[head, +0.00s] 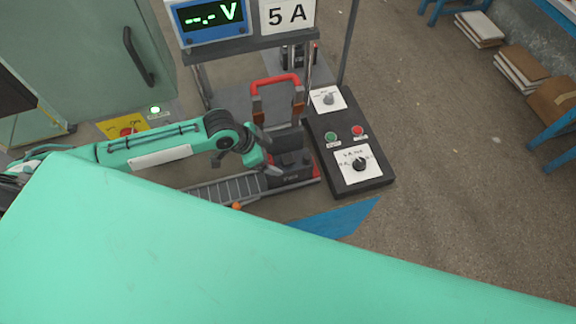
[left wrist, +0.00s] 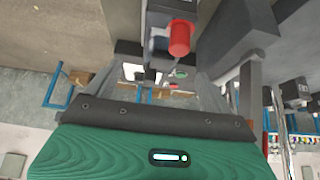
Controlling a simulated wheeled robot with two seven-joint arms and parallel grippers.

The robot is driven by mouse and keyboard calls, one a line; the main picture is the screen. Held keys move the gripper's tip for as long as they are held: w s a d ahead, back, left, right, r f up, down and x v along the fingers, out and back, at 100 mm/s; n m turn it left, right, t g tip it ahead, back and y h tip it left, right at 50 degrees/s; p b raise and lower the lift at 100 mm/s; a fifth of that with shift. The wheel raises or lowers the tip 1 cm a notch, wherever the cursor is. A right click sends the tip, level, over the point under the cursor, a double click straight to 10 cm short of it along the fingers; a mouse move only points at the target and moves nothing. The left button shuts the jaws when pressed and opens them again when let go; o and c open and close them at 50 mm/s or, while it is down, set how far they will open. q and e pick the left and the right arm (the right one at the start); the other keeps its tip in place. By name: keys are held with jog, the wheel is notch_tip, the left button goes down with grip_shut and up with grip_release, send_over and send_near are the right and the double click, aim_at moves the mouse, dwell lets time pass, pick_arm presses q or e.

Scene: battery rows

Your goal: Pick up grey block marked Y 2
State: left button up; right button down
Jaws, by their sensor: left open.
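No marking Y 2 is readable in either view, so I cannot tell which thing is the grey block. A dark grey block-like unit (head: 291,160) sits on a red-edged base in the head view; its lettering is too small to read. My left gripper (head: 267,163) is at the left side of this unit, open, with nothing seen between its fingers. I cannot tell whether it touches the unit. In the left wrist view, a red cylinder end (left wrist: 179,38) on a grey part shows near the top. My right gripper is not in view.
A red handle (head: 275,82) arches behind the gripper. A control box (head: 374,185) with dials and buttons stands to the right. A voltage display (head: 212,18) and a 5 A sign (head: 288,15) are behind. A ribbed track (head: 228,189) runs left.

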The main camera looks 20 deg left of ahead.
aim_at(285, 159)
pick_arm(q)
jog(key=x, duration=0.2)
jog(key=shift+w+d+f, duration=0.15)
jog(key=shift+d+f, duration=0.05)
jog(key=shift+f, duration=0.05)
jog(key=shift+w+d+f+p, duration=0.2)
jog(key=shift+f+p, duration=0.1)
jog(key=shift+f, duration=0.1)
jog(key=p+x, duration=0.1)
jog(key=x, duration=0.1)
jog(key=p+x, duration=0.1)
jog(key=x, duration=0.1)
jog(key=shift+w+d+r, duration=0.1)
jog(key=shift+w+d, duration=0.05)
jog(key=shift+w, duration=0.2)
jog(key=shift+w+d+f, duration=0.1)
jog(key=shift+d+f, duration=0.05)
jog(key=shift+f, duration=0.25)
grip_shut()
jog(key=shift+w+r, duration=0.1)
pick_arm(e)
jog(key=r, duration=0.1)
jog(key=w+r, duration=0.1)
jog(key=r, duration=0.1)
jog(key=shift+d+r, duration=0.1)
